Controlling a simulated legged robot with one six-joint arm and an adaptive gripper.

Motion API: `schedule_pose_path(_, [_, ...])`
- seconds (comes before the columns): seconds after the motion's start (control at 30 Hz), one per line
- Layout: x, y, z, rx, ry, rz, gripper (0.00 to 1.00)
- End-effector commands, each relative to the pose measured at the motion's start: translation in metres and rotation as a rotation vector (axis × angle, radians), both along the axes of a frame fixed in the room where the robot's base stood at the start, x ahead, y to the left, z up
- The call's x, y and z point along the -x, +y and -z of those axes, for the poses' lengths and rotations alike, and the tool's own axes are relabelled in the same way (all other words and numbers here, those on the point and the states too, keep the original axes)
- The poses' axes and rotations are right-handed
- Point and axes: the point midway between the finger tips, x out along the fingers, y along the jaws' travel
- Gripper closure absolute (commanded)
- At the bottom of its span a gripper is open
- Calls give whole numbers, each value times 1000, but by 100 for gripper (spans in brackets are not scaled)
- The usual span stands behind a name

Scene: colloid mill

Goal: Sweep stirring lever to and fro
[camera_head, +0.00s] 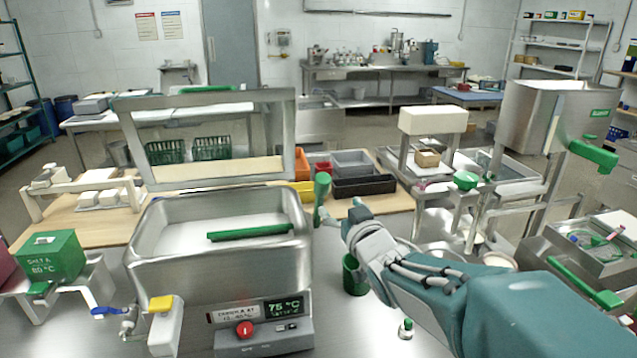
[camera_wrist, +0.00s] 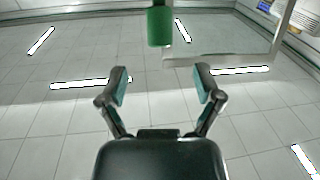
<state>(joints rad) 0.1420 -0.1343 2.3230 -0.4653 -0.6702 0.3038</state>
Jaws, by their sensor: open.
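A green upright handle (camera_head: 322,187), probably the stirring lever's grip, stands at the right side of the steel basin (camera_head: 140,240). A green cylinder (camera_wrist: 159,25), likely the same handle, shows past the fingertips at the top of that view. Whether a finger touches the handle cannot be told. The lever's lower part is hidden.
A long green bar (camera_head: 250,232) lies across the basin under a raised framed lid (camera_head: 220,102). A red knob (camera_head: 245,330) and display are at its front. A green cup (camera_head: 354,275) stands below my gripper. A steel hopper (camera_head: 545,105) is at the right.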

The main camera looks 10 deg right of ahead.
Motion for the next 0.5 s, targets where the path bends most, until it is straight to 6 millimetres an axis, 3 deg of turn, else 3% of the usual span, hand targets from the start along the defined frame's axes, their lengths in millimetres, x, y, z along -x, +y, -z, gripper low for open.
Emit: schedule_pose_path(0.5, [-82, 12, 1, -1, 0, -3, 17])
